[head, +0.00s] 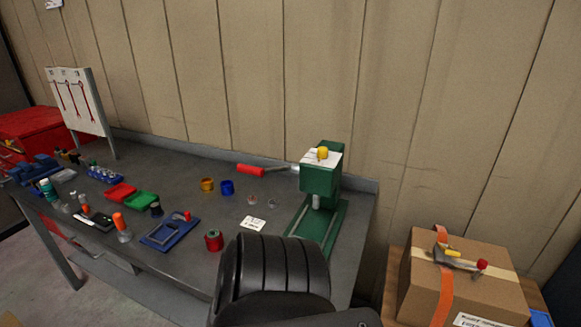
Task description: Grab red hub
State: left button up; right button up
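A small red hub (213,240), shaped like a short cylinder with a dark centre, stands upright near the front edge of the grey workbench (165,262). A yellow hub (207,184) and a blue hub (227,187) of similar shape stand farther back on the bench. A large black ribbed shape (272,272) rises in the foreground just right of the red hub; I cannot tell whether it is a tyre or part of me. Neither of my grippers shows in the head view.
A green press (320,178) stands at the bench's right end. A blue tray (170,231), a white card (252,224) and a red-handled tool (251,170) lie near the hubs. Red and green bins (141,200) sit left. A cardboard box (460,280) stands at right.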

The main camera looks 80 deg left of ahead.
aim_at(217, 245)
jog(key=i, duration=1.35)
jog(key=u, duration=3.1)
